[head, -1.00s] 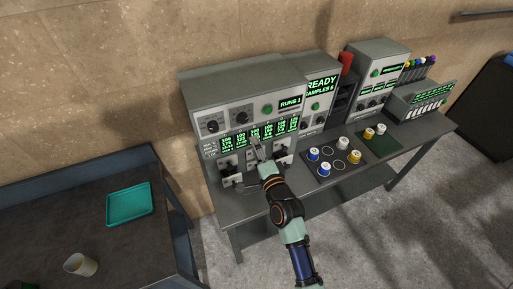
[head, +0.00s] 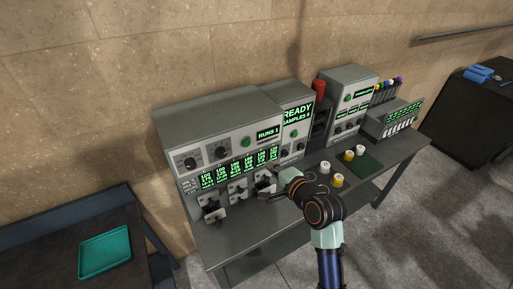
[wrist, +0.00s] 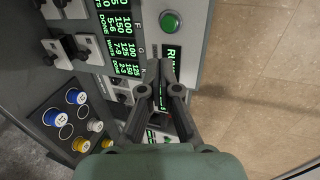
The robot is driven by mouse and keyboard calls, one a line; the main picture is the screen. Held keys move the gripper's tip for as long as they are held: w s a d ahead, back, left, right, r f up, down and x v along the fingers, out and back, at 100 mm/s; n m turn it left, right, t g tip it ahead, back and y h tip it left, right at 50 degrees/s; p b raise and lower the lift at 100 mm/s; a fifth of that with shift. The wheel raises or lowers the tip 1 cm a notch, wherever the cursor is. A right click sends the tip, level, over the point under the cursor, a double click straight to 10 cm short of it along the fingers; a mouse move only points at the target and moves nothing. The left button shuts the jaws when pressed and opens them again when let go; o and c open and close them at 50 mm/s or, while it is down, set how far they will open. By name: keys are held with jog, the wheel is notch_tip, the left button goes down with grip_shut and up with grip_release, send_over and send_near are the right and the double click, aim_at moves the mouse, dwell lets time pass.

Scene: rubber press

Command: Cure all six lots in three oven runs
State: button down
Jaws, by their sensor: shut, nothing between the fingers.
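The oven (head: 225,110) is a grey cabinet with knobs, a green button (head: 246,142), a "RUNS 1" display (head: 267,133) and a row of lit green lot displays (head: 240,170). Several levers (head: 211,209) sit below them. The wrist view shows the displays (wrist: 122,45) at an angle, some reading "DONE", and the green button (wrist: 168,22). My gripper (head: 268,188) is shut and empty, in front of the right end of the lever row. Its closed fingers (wrist: 160,62) also show in the wrist view, by the RUNS display. Contact cannot be told.
A teal tray (head: 104,252) lies left.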

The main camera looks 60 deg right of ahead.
aim_at(247, 145)
jog(key=shift+w, duration=0.1)
jog(key=x, duration=0.4)
jog(key=r+x, duration=0.1)
jog(key=x, duration=0.8)
jog(key=shift+w+d, duration=0.4)
jog(key=shift+w, duration=0.05)
